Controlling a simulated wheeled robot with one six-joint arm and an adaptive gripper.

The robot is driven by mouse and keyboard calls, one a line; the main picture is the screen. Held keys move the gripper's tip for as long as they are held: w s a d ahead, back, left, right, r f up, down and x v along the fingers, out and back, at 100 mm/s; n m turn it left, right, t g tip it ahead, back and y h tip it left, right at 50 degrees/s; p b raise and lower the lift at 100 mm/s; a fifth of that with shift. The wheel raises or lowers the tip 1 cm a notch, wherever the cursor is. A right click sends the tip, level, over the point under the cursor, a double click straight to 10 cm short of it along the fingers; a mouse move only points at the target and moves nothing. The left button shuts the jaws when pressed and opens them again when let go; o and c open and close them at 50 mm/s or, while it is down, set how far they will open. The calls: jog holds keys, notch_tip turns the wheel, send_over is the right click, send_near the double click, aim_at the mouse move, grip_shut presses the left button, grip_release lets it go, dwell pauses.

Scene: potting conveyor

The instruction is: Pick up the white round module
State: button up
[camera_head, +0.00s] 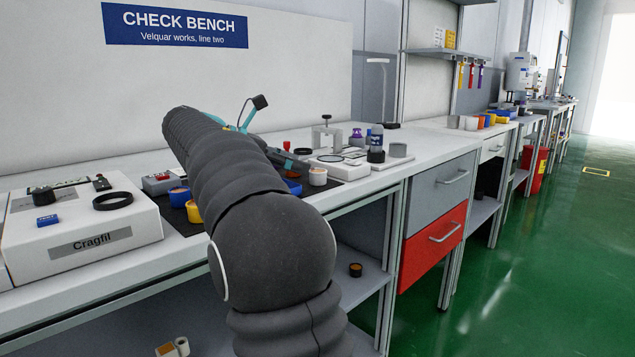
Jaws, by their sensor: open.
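The white round module (318,177) is a short white cylinder with a tan top. It stands upright on the dark mat (338,182) on the bench, just right of my arm. A blue round module (293,187) is beside it, partly hidden by my arm. Another blue module (180,197) and a yellow one (194,212) stand left of my arm. My gripper (291,160) is partly hidden behind my arm. Its visible dark end is above and left of the white module, apart from it, open and with nothing seen in it.
A white Cragfil box (85,243) with small parts on top is at the left. A small press (326,138), a light plate (345,160) and several bottles (376,140) stand behind and right of the mat. Drawers (433,238) are below the bench, with green floor to the right.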

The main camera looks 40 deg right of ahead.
aim_at(313, 174)
jog(key=shift+d+f, duration=0.35)
jog(key=shift+d, duration=0.05)
jog(key=b+x, duration=0.1)
jog(key=x, duration=0.3)
jog(key=shift+w+d+f, duration=0.1)
jog(key=shift+w+f, duration=0.05)
jog(key=c, duration=1.2)
